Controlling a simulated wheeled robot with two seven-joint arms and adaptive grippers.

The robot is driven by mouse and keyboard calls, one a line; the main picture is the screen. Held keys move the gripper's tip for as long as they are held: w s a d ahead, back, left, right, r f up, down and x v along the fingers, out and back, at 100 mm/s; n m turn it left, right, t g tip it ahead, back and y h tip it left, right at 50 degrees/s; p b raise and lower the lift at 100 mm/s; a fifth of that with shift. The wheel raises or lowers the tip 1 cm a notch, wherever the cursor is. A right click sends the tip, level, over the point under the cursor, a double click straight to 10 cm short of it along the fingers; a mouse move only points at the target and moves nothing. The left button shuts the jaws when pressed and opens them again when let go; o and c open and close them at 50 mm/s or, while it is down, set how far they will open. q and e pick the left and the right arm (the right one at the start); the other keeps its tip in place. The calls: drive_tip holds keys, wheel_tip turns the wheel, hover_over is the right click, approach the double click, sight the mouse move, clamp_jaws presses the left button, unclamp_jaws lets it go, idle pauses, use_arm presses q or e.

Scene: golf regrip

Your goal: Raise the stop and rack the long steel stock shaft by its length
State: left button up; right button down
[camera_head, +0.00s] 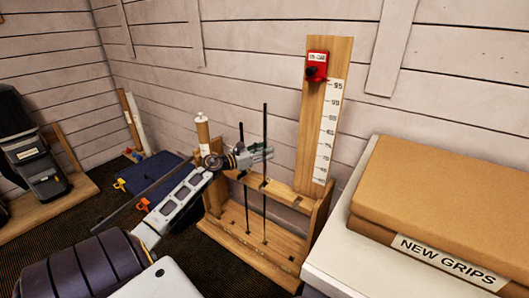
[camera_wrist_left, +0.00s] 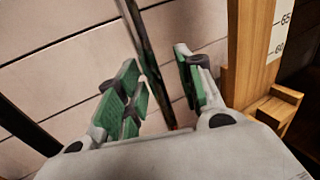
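The wooden length rack (camera_head: 285,195) stands on the floor against the wall, with a tall scale board (camera_head: 316,110). The red stop (camera_head: 316,68) sits near the board's top, just above the 95 mark. Two thin dark shafts stand upright in the rack, a taller one (camera_head: 265,205) and a shorter one (camera_head: 246,205). My left gripper (camera_head: 266,153) reaches across the rack at the taller shaft. In the left wrist view the green-padded fingers (camera_wrist_left: 160,88) are apart, with a dark shaft (camera_wrist_left: 146,45) passing between them. Contact is not visible. My right gripper is out of view.
A cardboard box (camera_head: 445,195) labelled NEW GRIPS lies on a white surface at the right. A blue case (camera_head: 150,172) with clamps lies behind my left arm. A long dark rod (camera_head: 125,212) slants behind that arm. A dark golf bag (camera_head: 30,145) stands far left.

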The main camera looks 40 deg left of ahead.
use_arm(q)
drive_tip(key=shift+s, duration=0.1)
drive_tip(key=v, duration=1.2)
idle(0.7)
drive_tip(key=shift+a, duration=0.1)
idle(1.0)
